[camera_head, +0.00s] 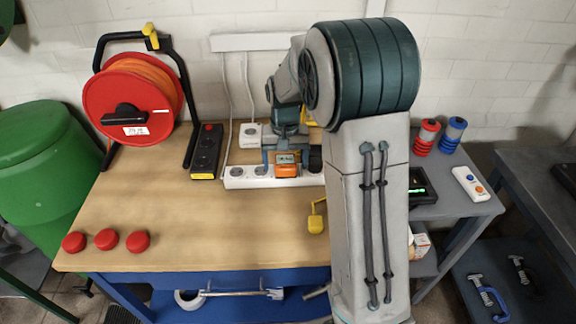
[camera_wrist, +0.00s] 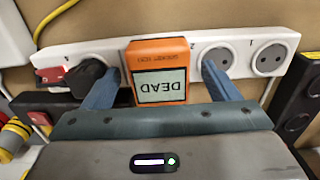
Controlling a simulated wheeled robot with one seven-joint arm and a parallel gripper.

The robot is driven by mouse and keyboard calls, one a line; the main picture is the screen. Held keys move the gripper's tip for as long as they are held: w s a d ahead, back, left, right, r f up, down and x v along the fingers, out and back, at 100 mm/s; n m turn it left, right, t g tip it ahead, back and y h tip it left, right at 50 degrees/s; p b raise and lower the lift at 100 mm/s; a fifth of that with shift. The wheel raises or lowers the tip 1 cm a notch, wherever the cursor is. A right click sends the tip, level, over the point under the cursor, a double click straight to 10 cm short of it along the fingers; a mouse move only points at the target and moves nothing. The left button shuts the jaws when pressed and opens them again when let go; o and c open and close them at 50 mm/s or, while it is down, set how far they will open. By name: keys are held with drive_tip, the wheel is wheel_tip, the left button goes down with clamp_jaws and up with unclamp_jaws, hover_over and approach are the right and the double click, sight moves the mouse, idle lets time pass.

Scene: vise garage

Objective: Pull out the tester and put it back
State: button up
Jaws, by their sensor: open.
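The tester (camera_wrist: 161,72) is an orange box with a small screen that reads DEAD, upside down in the wrist view. It sits at a socket position on the white power strip (camera_wrist: 117,48), between a black plug (camera_wrist: 88,78) and two empty sockets. It also shows in the head view (camera_head: 287,171) near the back of the workbench. My gripper (camera_wrist: 160,78) is open, with one blue finger on each side of the tester. Gaps show between the fingers and the tester. The tester's plug side is hidden.
A black power strip (camera_head: 206,152) lies left of the white one, near a red cable reel (camera_head: 130,100). Red caps (camera_head: 106,239) sit at the bench's front left. The bench middle (camera_head: 200,215) is clear.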

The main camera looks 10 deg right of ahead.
sight(285, 160)
drive_tip(key=c, duration=1.4)
drive_tip(key=shift+r, duration=0.1)
drive_tip(key=shift+c, duration=0.2)
drive_tip(key=shift+r, duration=0.1)
drive_tip(key=shift+r+p, duration=2.2)
drive_tip(key=shift+r, duration=0.65)
